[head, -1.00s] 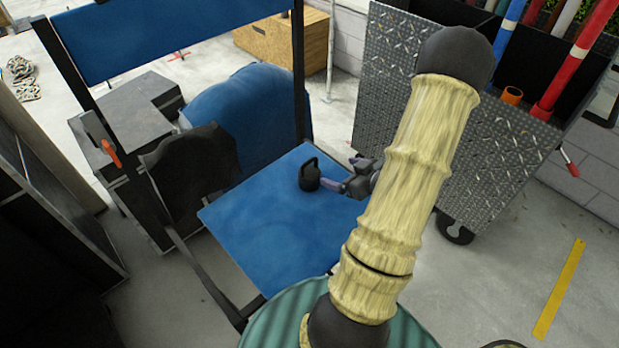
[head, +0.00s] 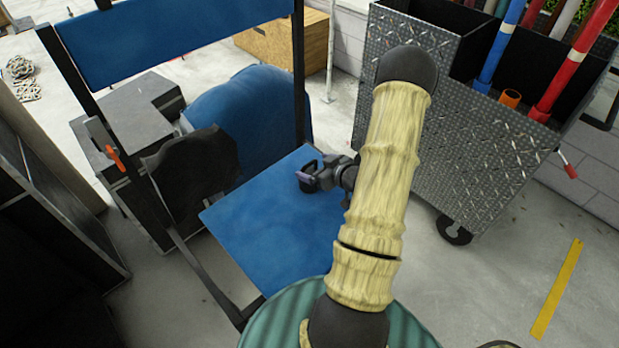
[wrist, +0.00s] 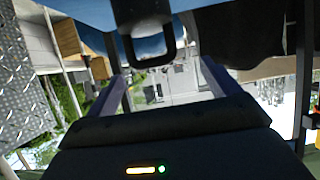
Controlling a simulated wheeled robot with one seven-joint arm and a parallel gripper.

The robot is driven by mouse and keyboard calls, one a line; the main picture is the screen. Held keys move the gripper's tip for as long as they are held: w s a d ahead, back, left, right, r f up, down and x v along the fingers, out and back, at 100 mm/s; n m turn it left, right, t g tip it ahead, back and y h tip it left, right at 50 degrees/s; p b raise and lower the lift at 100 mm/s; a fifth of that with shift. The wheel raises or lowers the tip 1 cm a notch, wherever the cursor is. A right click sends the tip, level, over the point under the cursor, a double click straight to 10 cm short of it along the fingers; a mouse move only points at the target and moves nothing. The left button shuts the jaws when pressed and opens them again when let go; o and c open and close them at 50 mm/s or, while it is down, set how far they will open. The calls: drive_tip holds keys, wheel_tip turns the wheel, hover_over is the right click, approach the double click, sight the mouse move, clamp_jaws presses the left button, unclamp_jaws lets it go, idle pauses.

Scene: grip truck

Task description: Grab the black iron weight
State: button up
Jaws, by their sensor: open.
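The black iron weight, a dark kettlebell shape with a loop handle, stands on the blue seat (head: 262,235) of the chair. In the wrist view the weight (wrist: 140,12) is at the top centre, seen upside down. Its handle lies between the two purple-grey fingers, with a gap to each side. My gripper (head: 310,175) is at the seat's far right part, right at the weight, and hides most of it in the head view. The gripper (wrist: 160,75) is open, and no contact with the handle is visible.
The chair's blue backrest (head: 180,38) and dark posts rise behind and left. A black jacket (head: 195,165) hangs at the left armrest. A diamond-plate cart (head: 475,150) with coloured pipes stands close on the right. The seat's front left is clear.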

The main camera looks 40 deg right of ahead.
sight(310, 163)
drive_tip(key=shift+w+f, duration=0.2)
drive_tip(key=shift+w, duration=0.25)
drive_tip(key=shift+d+p+x, duration=0.15)
drive_tip(key=shift+p+x, duration=0.3)
drive_tip(key=shift+x, duration=0.85)
drive_tip(key=shift+d+p+x, duration=0.2)
drive_tip(key=shift+p+x, duration=0.2)
drive_tip(key=shift+x, duration=0.9)
drive_tip(key=shift+f, duration=0.15)
clamp_jaws()
